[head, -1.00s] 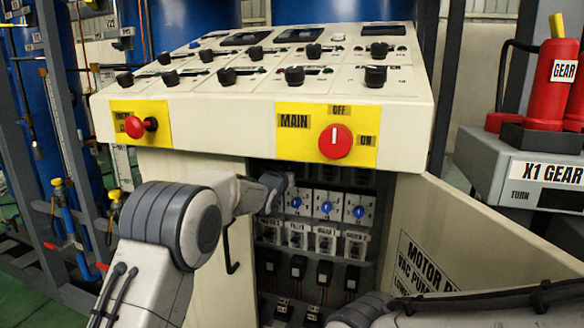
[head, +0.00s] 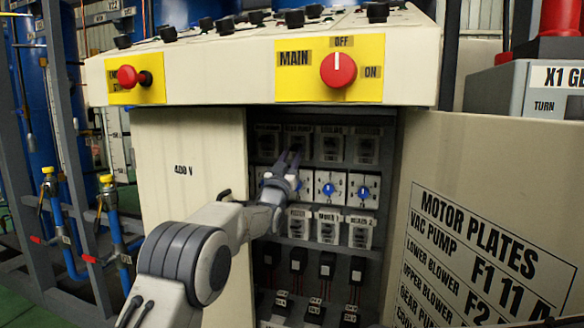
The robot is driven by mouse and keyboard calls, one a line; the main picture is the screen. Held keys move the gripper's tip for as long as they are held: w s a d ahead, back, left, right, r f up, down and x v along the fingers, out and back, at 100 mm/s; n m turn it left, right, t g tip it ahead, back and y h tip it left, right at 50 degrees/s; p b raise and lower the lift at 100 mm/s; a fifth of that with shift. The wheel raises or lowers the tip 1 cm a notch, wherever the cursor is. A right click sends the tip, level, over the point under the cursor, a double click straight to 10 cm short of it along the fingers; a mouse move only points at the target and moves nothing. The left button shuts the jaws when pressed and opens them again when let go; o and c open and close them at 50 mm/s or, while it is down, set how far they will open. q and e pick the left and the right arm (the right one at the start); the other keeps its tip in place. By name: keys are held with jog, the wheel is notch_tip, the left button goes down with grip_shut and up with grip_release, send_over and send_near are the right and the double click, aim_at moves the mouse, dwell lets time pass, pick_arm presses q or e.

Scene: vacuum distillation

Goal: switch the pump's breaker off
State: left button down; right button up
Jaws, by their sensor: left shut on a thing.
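The breakers form the top row inside the open cabinet. The breaker (head: 299,142) second from the left has a small label above it that seems to end in "PUMP". My left gripper (head: 289,160) reaches in from the lower left, with its fingers pointing up at the lower part of this breaker. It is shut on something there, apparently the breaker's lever. The fingers hide the lever, so its position cannot be told. My right gripper is out of view.
Blue-knobbed units (head: 330,188) sit in the row below. The open door (head: 480,150) with a "MOTOR PLATES" list stands at the right. The red main switch (head: 338,68) above has its mark upward at OFF. A red button (head: 128,76) is at the upper left.

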pick_arm(q)
jog(key=shift+w+d+f+t+b, duration=0.15)
jog(key=shift+f+t+b, duration=0.35)
jog(key=shift+t+b, duration=0.3)
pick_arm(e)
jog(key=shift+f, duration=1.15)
pick_arm(q)
jog(key=c, duration=0.6)
grip_release()
jog(key=p+v, duration=0.1)
jog(key=v, duration=0.9)
jog(key=shift+a, duration=0.25)
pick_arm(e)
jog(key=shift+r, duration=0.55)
pick_arm(q)
jog(key=shift+f, duration=0.1)
